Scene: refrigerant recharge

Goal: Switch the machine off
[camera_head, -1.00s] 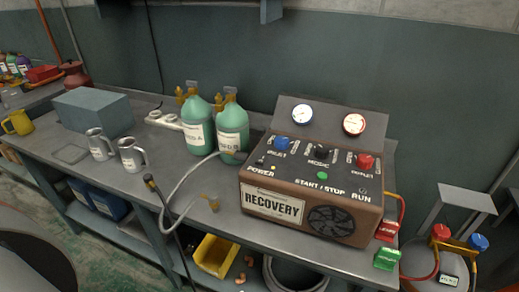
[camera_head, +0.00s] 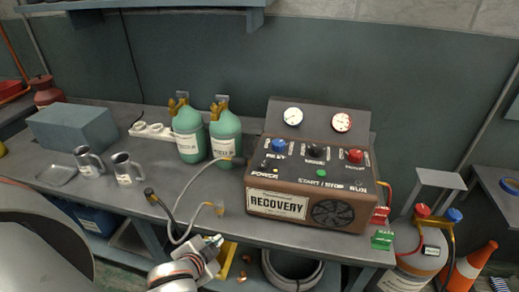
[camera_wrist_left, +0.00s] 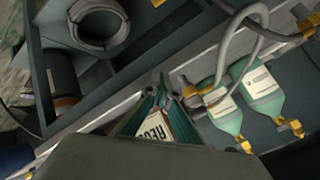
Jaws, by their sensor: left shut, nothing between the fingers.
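The brown recovery machine (camera_head: 308,188) stands on the workbench, its labelled panel facing up and forward. A small dark power switch (camera_head: 264,164) sits at the panel's left above "POWER", and a green start/stop button (camera_head: 321,173) sits near the middle. Blue (camera_head: 279,145), black (camera_head: 316,150) and red (camera_head: 355,155) knobs line the back of the panel. My left gripper (camera_head: 216,240) is shut and empty, in front of the bench edge, left of and below the machine, not touching it. In the left wrist view, part of the machine's label (camera_wrist_left: 155,127) shows behind the fingers. My right gripper is not in view.
Two green cylinders (camera_head: 225,132) stand left of the machine, with a grey hose (camera_head: 188,190) looping in front. Two metal mugs (camera_head: 124,168) and a grey box (camera_head: 72,128) are further left. A green-tagged clip (camera_head: 382,240) hangs at the bench's right. A grey tank (camera_head: 421,255) stands beyond.

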